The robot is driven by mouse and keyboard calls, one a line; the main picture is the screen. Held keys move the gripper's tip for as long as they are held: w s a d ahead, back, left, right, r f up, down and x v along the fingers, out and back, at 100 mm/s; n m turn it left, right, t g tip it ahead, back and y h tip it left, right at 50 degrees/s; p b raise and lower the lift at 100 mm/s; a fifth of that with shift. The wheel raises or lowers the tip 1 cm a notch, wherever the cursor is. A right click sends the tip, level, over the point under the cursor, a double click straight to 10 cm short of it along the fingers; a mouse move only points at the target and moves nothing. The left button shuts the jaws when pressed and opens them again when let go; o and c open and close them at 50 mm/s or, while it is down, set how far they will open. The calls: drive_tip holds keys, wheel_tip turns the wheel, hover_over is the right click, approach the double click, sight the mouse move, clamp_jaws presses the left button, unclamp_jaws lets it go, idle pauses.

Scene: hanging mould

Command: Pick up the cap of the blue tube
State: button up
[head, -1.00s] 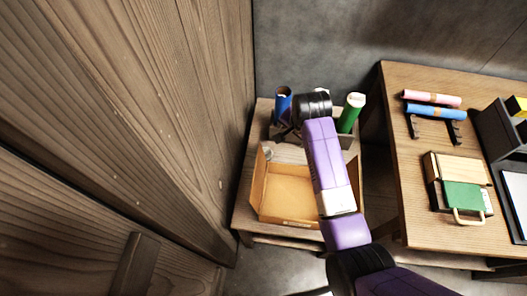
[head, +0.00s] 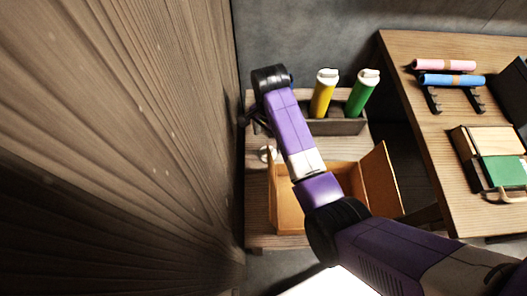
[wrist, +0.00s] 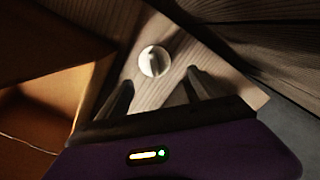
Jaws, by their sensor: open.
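A round white cap (wrist: 154,61) with a raised ridge lies on the wooden side table. It also shows in the head view (head: 267,153), left of the cardboard box. My gripper (wrist: 157,80) is open and empty, with the cap just beyond and between its two fingertips in the wrist view. I cannot tell how high the fingers are above the table. In the head view my gripper (head: 250,119) is partly hidden by my wrist. The blue tube of the rack is hidden behind my arm now.
An open cardboard box (head: 383,180) stands beside the cap. A rack (head: 340,127) behind holds a yellow tube (head: 323,94) and a green tube (head: 362,94), both with white tops. A wooden wall (head: 130,130) is close on the left. A desk (head: 410,55) stands right.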

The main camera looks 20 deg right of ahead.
sight(272, 147)
drive_tip(key=f, duration=0.4)
drive_tip(key=d+f, duration=0.1)
drive_tip(key=f, duration=0.1)
drive_tip(key=shift+s+f, duration=0.25)
drive_tip(key=shift+f, duration=0.15)
drive_tip(key=c, duration=1.4)
